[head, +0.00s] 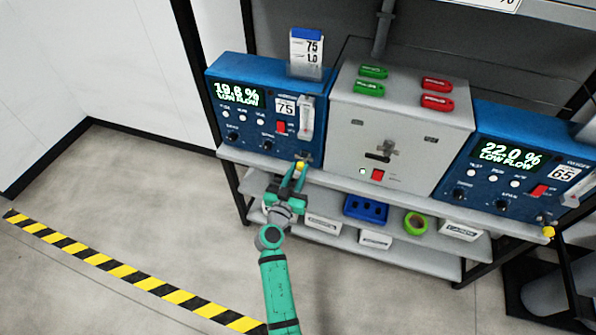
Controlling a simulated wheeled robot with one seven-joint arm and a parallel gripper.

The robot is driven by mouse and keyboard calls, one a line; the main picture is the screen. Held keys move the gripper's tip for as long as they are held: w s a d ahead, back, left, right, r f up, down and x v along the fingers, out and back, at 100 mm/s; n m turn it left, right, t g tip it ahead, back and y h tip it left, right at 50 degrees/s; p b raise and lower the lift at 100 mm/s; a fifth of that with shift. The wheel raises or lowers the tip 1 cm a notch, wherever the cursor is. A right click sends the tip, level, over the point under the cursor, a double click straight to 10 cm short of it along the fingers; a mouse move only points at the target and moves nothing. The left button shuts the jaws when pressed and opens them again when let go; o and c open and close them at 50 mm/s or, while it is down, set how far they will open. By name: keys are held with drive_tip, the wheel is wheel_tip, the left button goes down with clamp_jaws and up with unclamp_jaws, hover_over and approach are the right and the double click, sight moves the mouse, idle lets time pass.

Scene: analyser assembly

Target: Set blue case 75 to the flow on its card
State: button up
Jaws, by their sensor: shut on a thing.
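Blue case 75 (266,148) stands at the left end of the bench. Its display (238,95) reads 19.6 % LOW FLOW. A card (307,52) on top of it reads 75 and 1.0. A clear flow tube (306,118) is on the right of its front, beside a red switch (281,127). A yellow knob (301,166) is at the lower right of the case. My gripper (299,173) reaches up to this knob and is shut on it. The fingers partly cover the knob. The float level in the tube is too small to read.
A grey box (400,128) with green and red tags stands right of the case. Blue case 65 (521,165) stands further right, reading 22.0 % LOW FLOW, with its own yellow knob (549,232). Lower shelves hold a blue rack (366,209), green tape (416,222) and white boxes. The left floor is clear.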

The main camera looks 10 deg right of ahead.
drive_tip(key=n, duration=0.4)
drive_tip(key=shift+w+a+n, duration=0.1)
drive_tip(key=shift+n, duration=0.3)
drive_tip(key=n, duration=0.2)
drive_tip(key=shift+n, duration=0.3)
drive_tip(key=n, duration=1.1)
drive_tip(key=shift+f+n, duration=0.1)
drive_tip(key=shift+n, duration=2.5)
drive_tip(key=shift+f, duration=0.1)
drive_tip(key=o, duration=1.1)
drive_tip(key=shift+c, duration=0.2)
drive_tip(key=shift+a, duration=0.1)
